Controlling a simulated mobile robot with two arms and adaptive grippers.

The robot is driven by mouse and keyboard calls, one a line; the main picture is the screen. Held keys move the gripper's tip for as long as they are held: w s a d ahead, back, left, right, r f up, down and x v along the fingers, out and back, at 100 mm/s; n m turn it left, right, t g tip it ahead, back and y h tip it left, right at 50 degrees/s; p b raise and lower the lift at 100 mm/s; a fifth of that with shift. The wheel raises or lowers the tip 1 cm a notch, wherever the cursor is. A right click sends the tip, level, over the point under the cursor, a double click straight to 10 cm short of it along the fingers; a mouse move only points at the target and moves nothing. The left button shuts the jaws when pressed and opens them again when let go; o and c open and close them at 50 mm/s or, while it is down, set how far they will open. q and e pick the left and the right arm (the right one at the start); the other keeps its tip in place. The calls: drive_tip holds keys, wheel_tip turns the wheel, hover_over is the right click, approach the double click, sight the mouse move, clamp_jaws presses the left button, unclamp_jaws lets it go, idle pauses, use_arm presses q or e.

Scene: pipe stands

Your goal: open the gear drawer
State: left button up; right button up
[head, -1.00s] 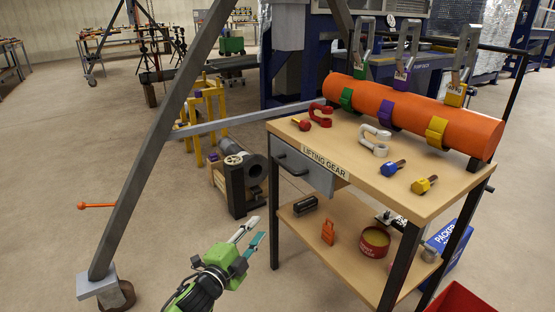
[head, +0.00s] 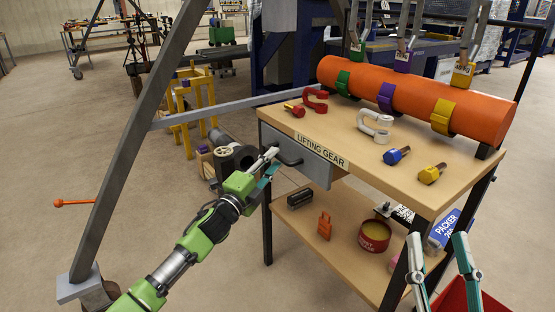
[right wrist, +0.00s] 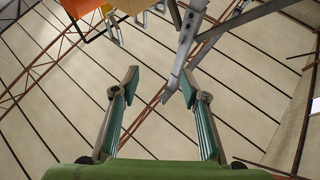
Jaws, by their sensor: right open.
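The gear drawer (head: 316,161) is a grey-fronted drawer under the wooden top of the cart, beneath a "LIFTING GEAR" label (head: 320,150). It looks shut. Its dark handle (head: 286,156) is at the left of the front. My left gripper (head: 268,163) is at the handle, its fingertips overlapping it in the head view. I cannot tell whether the fingers are around it or closed on it. My right gripper (head: 445,262) is open and empty at the lower right, pointing up, and its spread fingers also show in the right wrist view (right wrist: 160,88).
The cart top (head: 360,152) holds an orange pipe (head: 415,103) with coloured clamps, shackles and bolts. The lower shelf (head: 345,240) carries a red tin (head: 374,236) and an orange item (head: 324,226). A grey frame leg (head: 130,160) stands left. A red bin (head: 455,298) is at lower right.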

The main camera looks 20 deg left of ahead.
sight(277, 156)
use_arm(q)
drive_tip(key=shift+x, duration=1.55)
use_arm(e)
drive_tip(key=shift+s+d+r+t+y, duration=0.1)
drive_tip(key=shift+s+r+t+y, duration=0.05)
drive_tip(key=shift+s+r+t, duration=0.55)
drive_tip(key=shift+s+d+r+t+y, duration=0.15)
drive_tip(key=shift+s+r+t, duration=0.25)
drive_tip(key=shift+r, duration=0.45)
drive_tip(key=shift+a, duration=0.1)
use_arm(q)
clamp_jaws()
drive_tip(key=shift+a+f, duration=0.1)
